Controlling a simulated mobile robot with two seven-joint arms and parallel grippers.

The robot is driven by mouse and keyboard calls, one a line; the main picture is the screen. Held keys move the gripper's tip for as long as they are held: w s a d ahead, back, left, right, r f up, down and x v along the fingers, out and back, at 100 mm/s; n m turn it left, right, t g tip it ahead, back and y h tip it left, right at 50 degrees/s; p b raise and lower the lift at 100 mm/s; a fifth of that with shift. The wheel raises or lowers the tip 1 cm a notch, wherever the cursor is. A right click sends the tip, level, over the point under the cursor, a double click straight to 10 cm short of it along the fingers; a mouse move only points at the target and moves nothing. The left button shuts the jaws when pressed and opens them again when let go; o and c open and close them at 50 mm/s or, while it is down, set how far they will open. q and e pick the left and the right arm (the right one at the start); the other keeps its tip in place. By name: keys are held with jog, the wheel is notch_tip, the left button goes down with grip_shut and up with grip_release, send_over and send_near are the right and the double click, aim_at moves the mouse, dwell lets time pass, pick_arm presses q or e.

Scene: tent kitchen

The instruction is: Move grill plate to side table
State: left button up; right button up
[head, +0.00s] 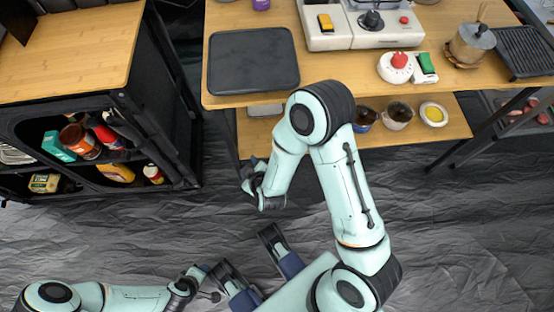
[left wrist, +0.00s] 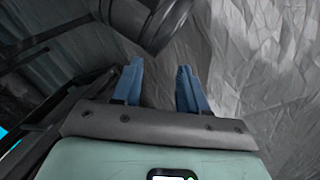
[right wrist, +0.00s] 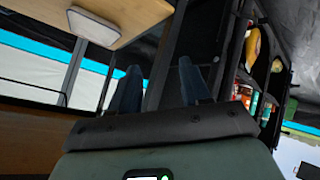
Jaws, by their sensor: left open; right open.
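A ridged black grill plate (head: 525,50) lies at the right end of the wooden counter (head: 330,75). A smooth dark tray-like plate (head: 253,60) lies flat at the counter's left end. A separate wooden-topped table (head: 70,50) stands at the left, which may be the side table. My right gripper (head: 248,173) is open and empty in front of the counter's left part, apart from both plates; its fingers also show in the right wrist view (right wrist: 160,82). My left gripper (head: 212,282) is low at the bottom, and its fingers are open and empty in the left wrist view (left wrist: 160,82).
Bowls (head: 398,115) sit on a lower shelf. Shelves under the left table hold packages (head: 58,146). The grey floor in front is clear.

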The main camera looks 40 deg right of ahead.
jog(key=s+f+m+g+y, duration=0.4)
jog(key=s+f+m+g, duration=0.3)
jog(key=s+f, duration=0.8)
jog(key=shift+s+a+f+m, duration=0.15)
jog(key=shift+a+f+m, duration=0.25)
jog(key=shift+m, duration=0.5)
pick_arm(q)
jog(key=s+d+r+g+p, duration=0.1)
jog(key=s+d+r+p, duration=0.1)
jog(key=r+p, duration=0.7)
jog(key=s+d+r+g+h+p, duration=0.1)
jog(key=s+r+g+p, duration=0.1)
jog(key=s+r+p, duration=0.3)
notch_tip(320, 180, up, 5)
jog(key=p, duration=0.4)
jog(key=shift+s+d+m+p, duration=0.15)
jog(key=shift+d+m+p, duration=0.2)
jog(key=shift+m+p, duration=0.05)
pick_arm(e)
jog(key=s+a+r+g, duration=0.1)
jog(key=s+a+r, duration=0.1)
jog(key=r, duration=0.7)
jog(key=s+a+r+g+y, duration=0.1)
jog(key=s+r, duration=0.4)
jog(key=r, duration=0.5)
jog(key=shift+a+n+g+y, duration=0.3)
jog(key=shift+a+n+g, duration=0.1)
jog(key=shift+g, duration=0.4)
